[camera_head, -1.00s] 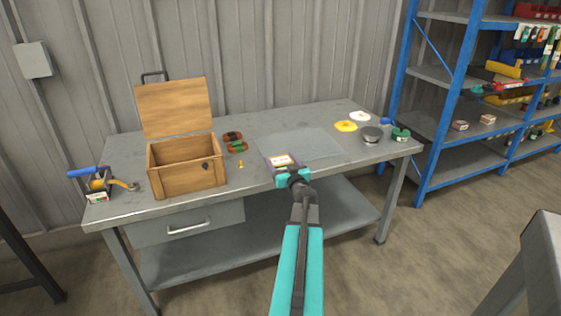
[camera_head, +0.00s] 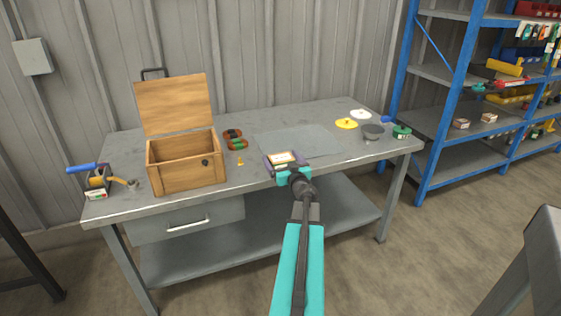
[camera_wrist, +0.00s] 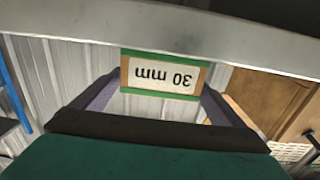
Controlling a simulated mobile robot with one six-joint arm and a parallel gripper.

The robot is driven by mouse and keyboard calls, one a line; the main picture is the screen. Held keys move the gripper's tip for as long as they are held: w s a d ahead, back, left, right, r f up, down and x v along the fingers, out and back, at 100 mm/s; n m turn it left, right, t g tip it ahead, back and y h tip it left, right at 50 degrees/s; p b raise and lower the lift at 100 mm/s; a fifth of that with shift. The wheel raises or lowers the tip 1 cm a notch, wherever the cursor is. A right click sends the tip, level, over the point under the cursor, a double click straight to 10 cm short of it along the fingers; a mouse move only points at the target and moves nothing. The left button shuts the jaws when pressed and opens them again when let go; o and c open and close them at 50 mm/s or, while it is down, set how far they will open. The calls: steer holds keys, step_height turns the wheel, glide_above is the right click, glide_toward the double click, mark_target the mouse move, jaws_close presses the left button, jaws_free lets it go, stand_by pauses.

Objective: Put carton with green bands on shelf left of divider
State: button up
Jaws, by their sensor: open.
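The carton with green bands (camera_wrist: 150,87) shows in the wrist view, with a white "30 mm" label upside down. It sits between the spread fingers of my gripper (camera_wrist: 160,95), which are open. In the head view the same carton (camera_head: 282,157) is at the front edge of the workbench, just beyond my gripper (camera_head: 284,172). Whether the fingers touch it is unclear. The blue shelving rack (camera_head: 455,75) stands at the right with grey shelves. I cannot make out a divider clearly.
Two small cartons (camera_head: 461,123) (camera_head: 489,117) stand on a rack shelf. A grey table corner (camera_head: 545,255) is at lower right.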

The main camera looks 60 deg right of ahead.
steer(key=p+v, duration=0.3)
steer(key=v, duration=0.8)
steer(key=shift+r+p, duration=0.25)
steer(key=shift+p, duration=0.15)
steer(key=p+v, duration=0.1)
steer(key=p, duration=0.3)
steer(key=shift+s+a+p, duration=0.2)
steer(key=shift+a+p, duration=0.1)
steer(key=shift+p, duration=0.05)
steer(key=shift+s+a+f+p, duration=0.1)
steer(key=shift+s+a+p, duration=0.2)
steer(key=shift+p, duration=0.6)
steer(key=shift+f, duration=0.1)
